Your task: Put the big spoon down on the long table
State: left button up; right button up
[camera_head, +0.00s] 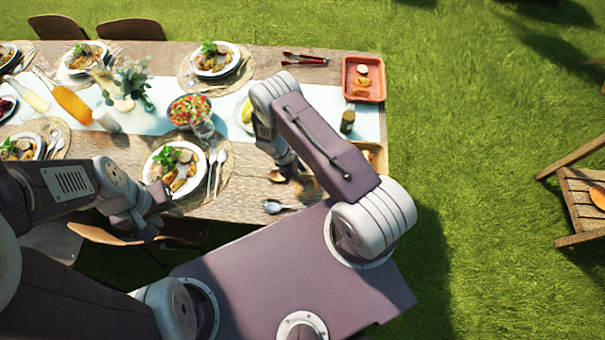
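The long wooden table (241,208) runs across the upper left. A large silver spoon (273,207) shows at its near edge, with its handle toward the right; I cannot tell whether it rests on the table or is held just above it. A brown wooden spoon-like piece (277,176) lies by the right gripper. My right gripper (290,175) points down over the table's near right part, largely hidden by its own arm; its fingers are unclear. My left gripper (150,233) is at the near edge, below a plate, with its fingers too small to judge.
Plates of food, several place settings, a salad bowl (188,109), bottles and a flower vase (125,85) crowd the table. A red tray (363,79) stands at the far right corner, a dark jar (347,121) nearer. A wooden chair (585,195) stands on the grass at right.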

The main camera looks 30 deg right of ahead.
jog(key=shift+d, duration=0.15)
jog(key=shift+c, duration=0.8)
grip_shut()
